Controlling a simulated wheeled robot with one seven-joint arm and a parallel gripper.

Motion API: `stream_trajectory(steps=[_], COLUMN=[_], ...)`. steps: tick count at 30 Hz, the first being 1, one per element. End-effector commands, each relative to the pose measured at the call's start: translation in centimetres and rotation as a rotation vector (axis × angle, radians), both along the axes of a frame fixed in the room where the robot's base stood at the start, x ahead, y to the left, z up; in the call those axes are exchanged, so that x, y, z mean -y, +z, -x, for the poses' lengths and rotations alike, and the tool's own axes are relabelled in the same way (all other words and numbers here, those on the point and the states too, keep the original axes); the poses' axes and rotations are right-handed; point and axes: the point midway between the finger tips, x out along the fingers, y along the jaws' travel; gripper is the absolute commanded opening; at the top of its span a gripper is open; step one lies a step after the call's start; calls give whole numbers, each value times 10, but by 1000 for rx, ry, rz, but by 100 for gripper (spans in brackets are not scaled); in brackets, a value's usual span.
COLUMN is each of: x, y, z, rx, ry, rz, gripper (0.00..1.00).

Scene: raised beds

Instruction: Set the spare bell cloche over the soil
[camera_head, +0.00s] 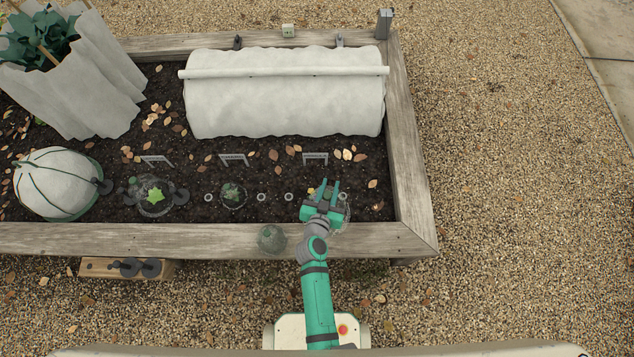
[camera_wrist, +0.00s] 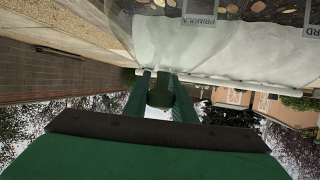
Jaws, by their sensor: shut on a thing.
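My gripper (camera_head: 327,190) is over the front right part of the bed, its fingers shut on the dark green knob (camera_wrist: 160,92) of a clear bell cloche (camera_wrist: 150,30). In the head view the clear cloche (camera_head: 343,216) shows only as a faint rim around my gripper, above the soil (camera_head: 375,185) near the front board. I cannot tell whether its rim touches the soil. A small plant (camera_head: 311,190) shows just left of my fingers. The soil directly beneath is partly hidden by my gripper.
A white fleece tunnel (camera_head: 285,105) lies behind small labels (camera_head: 315,157). A fleece-wrapped ball (camera_head: 57,184) sits far left. Gravel is clear right.

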Motion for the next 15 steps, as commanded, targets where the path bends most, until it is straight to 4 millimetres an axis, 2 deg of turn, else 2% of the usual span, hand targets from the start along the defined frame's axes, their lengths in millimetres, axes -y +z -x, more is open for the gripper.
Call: stream_trajectory(steps=[1,10,15], x=[-3,-21,-28], y=[-3,-30,-57], z=[-11,-69,-90], rx=[4,3,0], ry=[-1,0,1], rz=[-2,0,2], gripper=[0,0,0])
